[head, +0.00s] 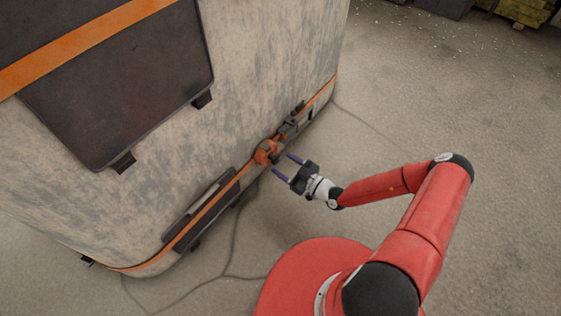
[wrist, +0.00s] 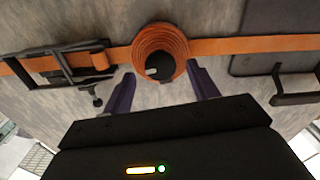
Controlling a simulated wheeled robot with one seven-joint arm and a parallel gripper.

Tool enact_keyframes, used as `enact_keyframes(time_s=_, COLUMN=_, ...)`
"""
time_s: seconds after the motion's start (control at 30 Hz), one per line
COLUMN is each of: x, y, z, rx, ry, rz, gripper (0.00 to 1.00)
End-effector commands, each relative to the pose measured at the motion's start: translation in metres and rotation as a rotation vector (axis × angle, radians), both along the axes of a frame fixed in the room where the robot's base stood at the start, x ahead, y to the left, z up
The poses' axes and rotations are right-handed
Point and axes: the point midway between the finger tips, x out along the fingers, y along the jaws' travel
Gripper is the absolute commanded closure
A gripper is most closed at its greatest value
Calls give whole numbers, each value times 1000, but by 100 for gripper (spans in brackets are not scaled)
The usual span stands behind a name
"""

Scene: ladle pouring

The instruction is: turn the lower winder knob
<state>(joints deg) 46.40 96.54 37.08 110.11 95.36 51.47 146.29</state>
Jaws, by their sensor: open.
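The lower winder shows as an orange strap coil (wrist: 178,45) on the pale mottled wall, with a dark round knob (wrist: 159,67) at its centre. In the head view the orange coil (head: 264,151) sits low on the wall, on the orange strap line. My gripper (head: 283,164) is open, its two purple fingers pointing at the coil. In the wrist view the fingertips of my gripper (wrist: 164,80) stand left and right of the knob, with nothing seen between them but the knob beyond. I cannot tell whether any finger touches the coil.
An orange strap (wrist: 250,44) runs along the wall both ways from the coil. A black buckle (wrist: 72,66) with a small handle is at the left, and a dark panel with a bracket (wrist: 295,84) at the right. A thin cable (head: 232,245) lies on the open floor.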

Motion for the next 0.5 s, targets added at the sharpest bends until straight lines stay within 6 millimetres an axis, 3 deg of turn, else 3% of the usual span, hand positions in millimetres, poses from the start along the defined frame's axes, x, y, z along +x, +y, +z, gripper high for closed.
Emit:
enact_keyframes(time_s=0.23, x=-25, y=-33, z=0, rx=-2, ry=2, rz=-1, gripper=41)
enact_keyframes(time_s=0.5, x=-34, y=-43, z=0, rx=0, ry=1, rz=0, gripper=41)
